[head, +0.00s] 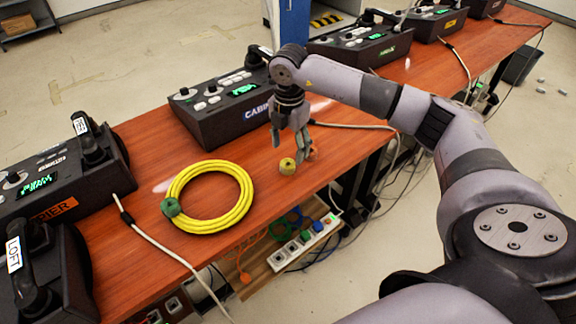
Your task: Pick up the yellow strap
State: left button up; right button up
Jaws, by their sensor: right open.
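The yellow strap (287,166) is a small rolled band on the orange-brown table, close to its front edge. My right gripper (302,152) reaches down from above, open, with its fingertips just behind and to the right of the yellow strap. The view does not show whether they touch it. An orange strap (314,153) is partly hidden behind the fingers. My left gripper is not in view.
A coiled yellow cable (245,197) with a green strap (170,207) lies to the left. The CABIN paging phone (215,110) stands behind, the PIER phone (45,180) and LOFT phone (45,270) at the left. A grey cord (350,126) runs across the table edge; a power strip (305,243) sits below.

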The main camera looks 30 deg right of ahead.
aim_at(288, 164)
jog(key=shift+f, duration=0.35)
jog(key=f, duration=0.3)
jog(key=shift+a+f+p, duration=0.25)
jog(key=shift+f+p, duration=0.1)
jog(key=shift+f, duration=0.5)
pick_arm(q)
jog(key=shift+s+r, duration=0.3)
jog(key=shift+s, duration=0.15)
pick_arm(e)
jog(key=shift+c, duration=0.6)
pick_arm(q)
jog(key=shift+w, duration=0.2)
pick_arm(e)
jog(key=c, duration=0.8)
